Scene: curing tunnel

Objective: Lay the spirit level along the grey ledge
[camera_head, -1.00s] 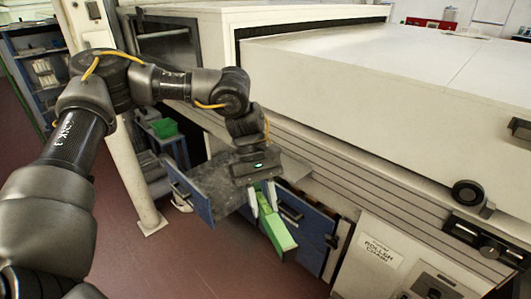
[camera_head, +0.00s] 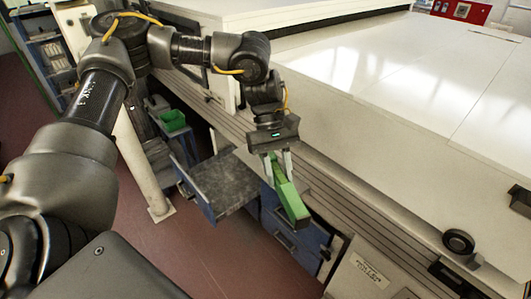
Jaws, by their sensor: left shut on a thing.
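The spirit level (camera_head: 290,203) is a green bar. My left gripper (camera_head: 279,170) is shut on its upper end, and the bar slopes down to the right, hanging in the air in front of the machine. The grey ledge (camera_head: 222,182) looks like the flat, mottled grey slab to the left of the gripper, lower than the machine top. Its visible surface is bare. The level is to the right of the slab and appears apart from it. My right gripper is not in view.
Blue drawer fronts (camera_head: 300,243) are below the level. The large white machine top (camera_head: 400,85) fills the right side, with a black knob (camera_head: 458,241) near its edge. A white post (camera_head: 143,165) and a green bin (camera_head: 173,120) stand left of the slab.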

